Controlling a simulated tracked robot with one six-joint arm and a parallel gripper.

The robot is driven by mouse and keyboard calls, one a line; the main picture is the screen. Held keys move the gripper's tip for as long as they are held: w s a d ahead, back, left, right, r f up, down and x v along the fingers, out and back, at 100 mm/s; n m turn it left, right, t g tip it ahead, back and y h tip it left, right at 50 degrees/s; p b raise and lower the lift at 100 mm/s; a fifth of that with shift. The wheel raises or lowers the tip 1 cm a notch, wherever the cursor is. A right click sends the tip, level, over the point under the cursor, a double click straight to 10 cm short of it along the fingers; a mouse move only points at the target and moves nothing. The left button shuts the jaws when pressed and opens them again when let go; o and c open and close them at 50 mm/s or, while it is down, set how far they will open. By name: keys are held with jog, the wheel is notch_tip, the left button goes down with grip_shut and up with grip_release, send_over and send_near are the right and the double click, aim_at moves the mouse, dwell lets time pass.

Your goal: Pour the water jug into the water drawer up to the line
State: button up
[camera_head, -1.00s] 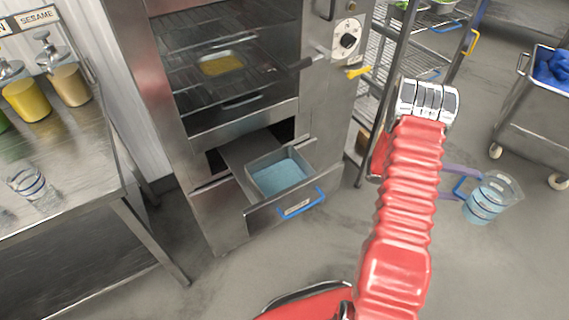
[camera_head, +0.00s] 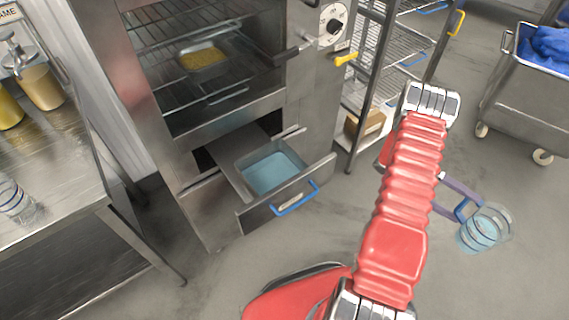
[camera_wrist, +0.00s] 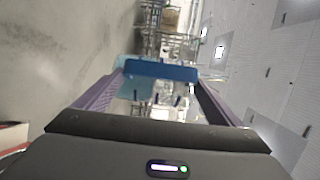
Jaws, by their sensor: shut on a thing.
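The clear water jug (camera_head: 484,232) hangs at the right above the floor, tilted, with pale blue water in its lower part. My gripper (camera_head: 457,200), with purple fingers, is shut on its blue handle, which also shows between the fingers in the wrist view (camera_wrist: 160,70). The water drawer (camera_head: 290,205) is pulled out at the bottom of the steel steamer, with blue water in its basin. The jug is well to the right of the drawer, apart from it. The fill line cannot be made out.
The steamer (camera_head: 215,125) holds a pan of yellow grain (camera_head: 203,60) on a rack. A steel table (camera_head: 60,170) with a clear cup (camera_head: 14,200) stands at the left. A wire shelf (camera_head: 400,60) and a wheeled bin (camera_head: 530,95) stand at the back right. Floor before the drawer is open.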

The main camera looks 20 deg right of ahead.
dwell(0.3)
jog(key=s+a+r, duration=0.1)
jog(key=a, duration=0.5)
jog(key=s+a+r, duration=0.1)
jog(key=a+r, duration=0.1)
jog(key=a, duration=0.3)
jog(key=shift+s+a, duration=0.35)
dwell(0.7)
jog(key=shift+r, duration=0.1)
